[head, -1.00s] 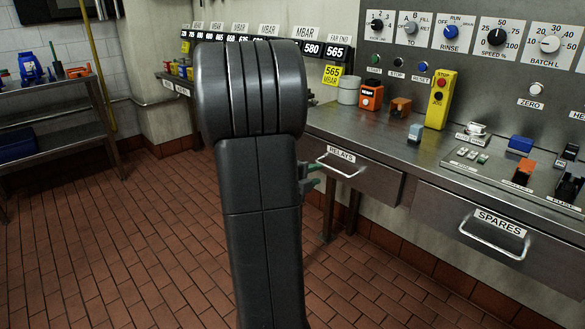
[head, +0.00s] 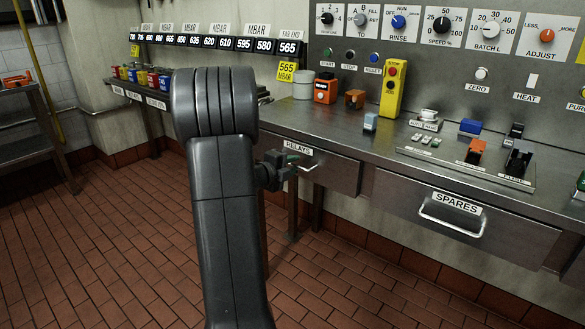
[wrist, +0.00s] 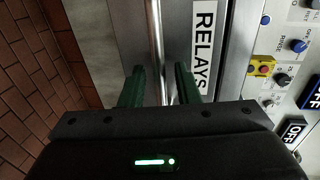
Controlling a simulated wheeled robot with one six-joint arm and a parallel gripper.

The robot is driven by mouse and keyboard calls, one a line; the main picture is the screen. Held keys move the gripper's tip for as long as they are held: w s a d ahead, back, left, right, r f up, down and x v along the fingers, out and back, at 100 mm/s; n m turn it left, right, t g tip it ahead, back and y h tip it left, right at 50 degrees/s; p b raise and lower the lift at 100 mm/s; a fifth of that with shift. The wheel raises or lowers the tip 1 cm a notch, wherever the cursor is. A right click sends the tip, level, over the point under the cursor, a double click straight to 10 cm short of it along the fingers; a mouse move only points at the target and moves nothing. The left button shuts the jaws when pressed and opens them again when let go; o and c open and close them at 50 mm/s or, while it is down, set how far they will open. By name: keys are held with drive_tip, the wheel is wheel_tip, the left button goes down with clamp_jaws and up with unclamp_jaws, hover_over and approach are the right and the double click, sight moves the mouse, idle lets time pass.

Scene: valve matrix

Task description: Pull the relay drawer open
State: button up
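The relay drawer (head: 335,175) hangs under the steel counter, with a white RELAYS label (head: 298,148) and a metal bar handle (head: 316,163). Its front looks shut, in line with the counter. My gripper (head: 297,165) is at the left end of this handle in the head view, partly hidden by my arm. In the wrist view, the green fingers of my gripper (wrist: 159,83) stand apart, one on each side of the handle bar (wrist: 154,40). Gaps show between bar and fingers. The RELAYS label (wrist: 203,45) lies beside the right finger.
The SPARES drawer (head: 400,205) with its own handle is to the right. The counter (head: 340,130) above holds a yellow stop box (head: 392,90), an orange box (head: 325,90) and switches. The tiled floor (head: 330,270) in front is clear.

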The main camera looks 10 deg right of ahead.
drive_tip(key=shift+w+d, duration=0.25)
drive_tip(key=shift+d, duration=0.05)
clamp_jaws()
drive_tip(key=shift+f, duration=0.1)
